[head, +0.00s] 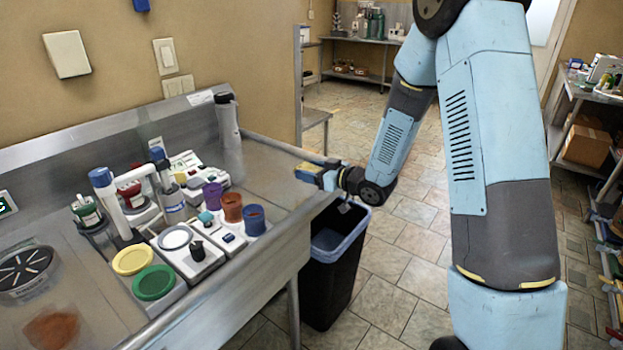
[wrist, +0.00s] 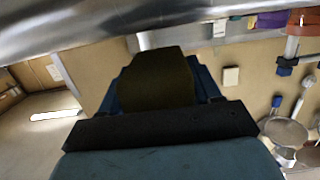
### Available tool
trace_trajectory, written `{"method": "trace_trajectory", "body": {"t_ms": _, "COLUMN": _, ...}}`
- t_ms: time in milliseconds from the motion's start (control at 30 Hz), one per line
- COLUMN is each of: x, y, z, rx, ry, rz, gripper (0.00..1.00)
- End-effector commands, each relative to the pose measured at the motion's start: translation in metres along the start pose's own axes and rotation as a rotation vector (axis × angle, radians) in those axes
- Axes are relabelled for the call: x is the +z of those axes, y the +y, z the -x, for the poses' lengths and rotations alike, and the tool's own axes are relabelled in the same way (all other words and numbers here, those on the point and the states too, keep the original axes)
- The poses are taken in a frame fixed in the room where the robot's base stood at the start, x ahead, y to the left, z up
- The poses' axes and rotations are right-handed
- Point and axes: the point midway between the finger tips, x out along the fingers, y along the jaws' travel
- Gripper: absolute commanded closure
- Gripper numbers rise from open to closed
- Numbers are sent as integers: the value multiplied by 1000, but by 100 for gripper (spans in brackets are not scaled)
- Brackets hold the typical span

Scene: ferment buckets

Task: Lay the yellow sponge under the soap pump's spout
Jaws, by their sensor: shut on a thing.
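The sponge shows as a small yellow piece (head: 306,168) at my gripper (head: 312,172), over the counter's right end in the head view. In the wrist view it is a dark olive-yellow block (wrist: 155,80) between the blue fingers, which are shut on it. A tall pale grey cylinder with a dark top (head: 229,122) stands at the counter's back, left of my gripper. It may be the soap pump, but its spout is too small to make out clearly. My gripper and the sponge are well apart from it.
Pots, bottles and small devices crowd the counter's left and middle, including a yellow disc (head: 133,260), a green disc (head: 154,282) and a blue cup (head: 254,219). The metal counter (head: 268,170) is bare toward its right end. A black bin (head: 330,285) stands beside it on the floor.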

Motion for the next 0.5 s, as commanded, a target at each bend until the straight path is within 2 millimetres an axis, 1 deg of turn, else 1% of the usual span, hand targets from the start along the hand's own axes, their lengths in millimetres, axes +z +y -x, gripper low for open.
{"method": "trace_trajectory", "body": {"t_ms": 33, "x": 8, "y": 0, "z": -1, "rx": 0, "ry": -3, "rz": -3, "gripper": 66}}
{"method": "trace_trajectory", "body": {"t_ms": 100, "x": 16, "y": -2, "z": -3, "rx": -3, "ry": -3, "rz": -2, "gripper": 66}}
{"method": "trace_trajectory", "body": {"t_ms": 200, "x": 24, "y": -3, "z": -5, "rx": -5, "ry": -2, "rz": -1, "gripper": 66}}
{"method": "trace_trajectory", "body": {"t_ms": 500, "x": 25, "y": -5, "z": -6, "rx": -8, "ry": -1, "rz": 1, "gripper": 66}}
